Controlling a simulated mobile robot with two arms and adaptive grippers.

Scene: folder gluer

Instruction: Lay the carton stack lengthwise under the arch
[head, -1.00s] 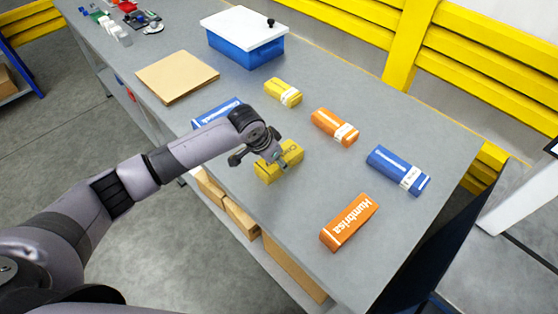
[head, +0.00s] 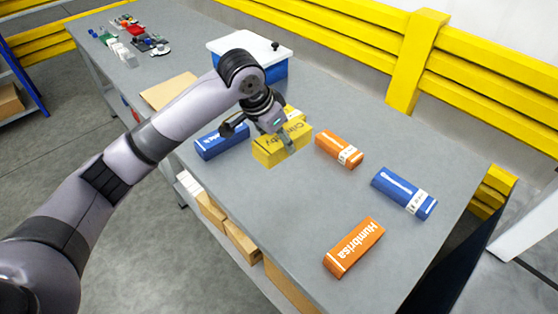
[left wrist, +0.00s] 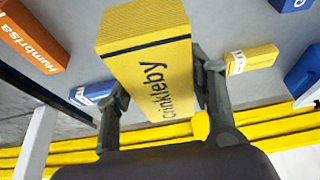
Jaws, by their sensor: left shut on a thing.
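A yellow carton stack (head: 278,150) marked "Crinkleby" is in my left gripper (head: 264,132), above the grey table. In the left wrist view the stack (left wrist: 147,62) lies between the two fingers of the gripper (left wrist: 161,76), which are shut on its sides. Its long side runs away from the palm. In the head view the gripper and arm hide part of its top. I cannot make out an arch in either view. My right gripper is not in view.
On the table (head: 270,215) lie a blue stack (head: 221,143), another yellow stack (head: 296,113) partly hidden, an orange stack (head: 339,149), a blue stack (head: 403,192) and an orange "Humbrisa" stack (head: 354,247). A brown board (head: 167,92) and a white-lidded blue box (head: 274,70) stand farther back.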

